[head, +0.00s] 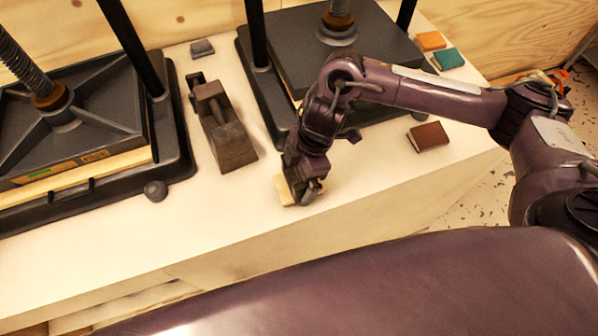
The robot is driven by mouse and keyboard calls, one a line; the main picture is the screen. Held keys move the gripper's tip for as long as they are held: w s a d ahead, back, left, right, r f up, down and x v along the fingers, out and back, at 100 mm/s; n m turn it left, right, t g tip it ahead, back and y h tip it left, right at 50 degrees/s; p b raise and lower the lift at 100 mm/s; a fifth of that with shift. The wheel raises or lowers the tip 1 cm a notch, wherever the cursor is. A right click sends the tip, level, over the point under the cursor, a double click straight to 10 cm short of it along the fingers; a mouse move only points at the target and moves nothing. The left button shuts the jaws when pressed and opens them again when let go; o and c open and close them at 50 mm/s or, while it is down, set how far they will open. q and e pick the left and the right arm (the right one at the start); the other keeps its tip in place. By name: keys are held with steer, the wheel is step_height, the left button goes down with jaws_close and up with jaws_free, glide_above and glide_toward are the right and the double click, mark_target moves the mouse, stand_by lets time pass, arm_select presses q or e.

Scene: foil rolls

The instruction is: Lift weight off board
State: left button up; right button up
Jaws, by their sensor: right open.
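A dark brown block with a raised handle-like bar (224,130) sits on the pale worktop, left of my right gripper. It is probably the weight, and I see no board under it. My right gripper (311,191) points down near the front edge of the worktop. Its jaws are open, right beside a small pale wooden piece (283,190). The gripper hides part of this piece, so I cannot tell whether they touch. Whether it is the board is unclear. My left gripper is out of view.
Dark screw presses stand at left (170,160) and at back centre (290,65). A brown booklet (428,137), an orange block (431,41) and a teal block (448,59) lie at right. A grey knob-like piece (156,190) is at left. The front worktop strip is clear.

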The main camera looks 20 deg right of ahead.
steer(key=shift+a+f, duration=0.1)
steer(key=shift+f, duration=0.45)
